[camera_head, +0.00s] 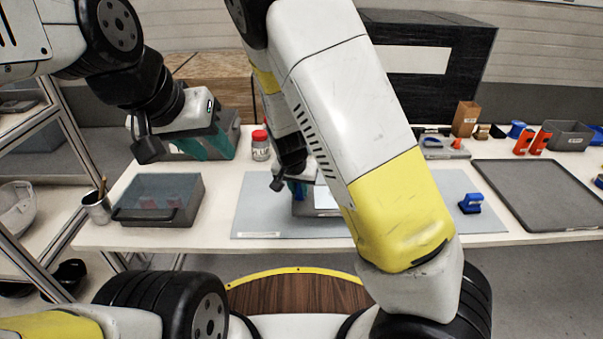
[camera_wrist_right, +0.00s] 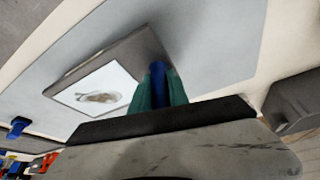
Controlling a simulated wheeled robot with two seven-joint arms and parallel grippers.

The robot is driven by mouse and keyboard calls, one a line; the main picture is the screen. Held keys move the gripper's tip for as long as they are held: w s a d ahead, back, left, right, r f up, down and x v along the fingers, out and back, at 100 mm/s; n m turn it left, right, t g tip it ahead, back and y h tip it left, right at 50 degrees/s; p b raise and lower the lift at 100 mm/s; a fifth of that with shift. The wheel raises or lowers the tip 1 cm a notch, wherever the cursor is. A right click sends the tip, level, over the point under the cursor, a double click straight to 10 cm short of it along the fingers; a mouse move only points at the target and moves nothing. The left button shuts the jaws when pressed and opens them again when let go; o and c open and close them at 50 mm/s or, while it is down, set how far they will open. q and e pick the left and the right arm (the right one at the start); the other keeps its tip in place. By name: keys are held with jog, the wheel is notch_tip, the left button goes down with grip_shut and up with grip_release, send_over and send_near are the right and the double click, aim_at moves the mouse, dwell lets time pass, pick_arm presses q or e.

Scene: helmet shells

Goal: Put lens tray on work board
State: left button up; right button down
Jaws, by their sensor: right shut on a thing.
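The lens tray is a grey, flat block with a white picture label and a blue grip. In the right wrist view the lens tray (camera_wrist_right: 136,48) lies over the pale blue-grey work board (camera_wrist_right: 215,40). My right gripper (camera_wrist_right: 157,95) has its green fingers shut on the blue grip. In the head view the right gripper (camera_head: 297,188) is over the middle of the work board (camera_head: 262,222), and my arm hides much of both. I cannot tell whether the tray touches the board. My left gripper (camera_head: 205,147) appears open and empty at the table's back left, by a grey bin (camera_head: 228,128).
A lidded grey box (camera_head: 155,214) and a pencil cup (camera_head: 97,208) stand at the left. A red-capped jar (camera_head: 261,150) is behind the board. A blue part (camera_head: 471,203) sits on the board's right end. A dark tray (camera_head: 545,195) lies at the right.

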jog(key=w, duration=0.5)
jog(key=shift+w+a+f, duration=0.15)
jog(key=shift+f, duration=1.85)
jog(key=shift+f, duration=0.15)
jog(key=c, duration=1.3)
grip_release()
jog(key=shift+o, duration=0.2)
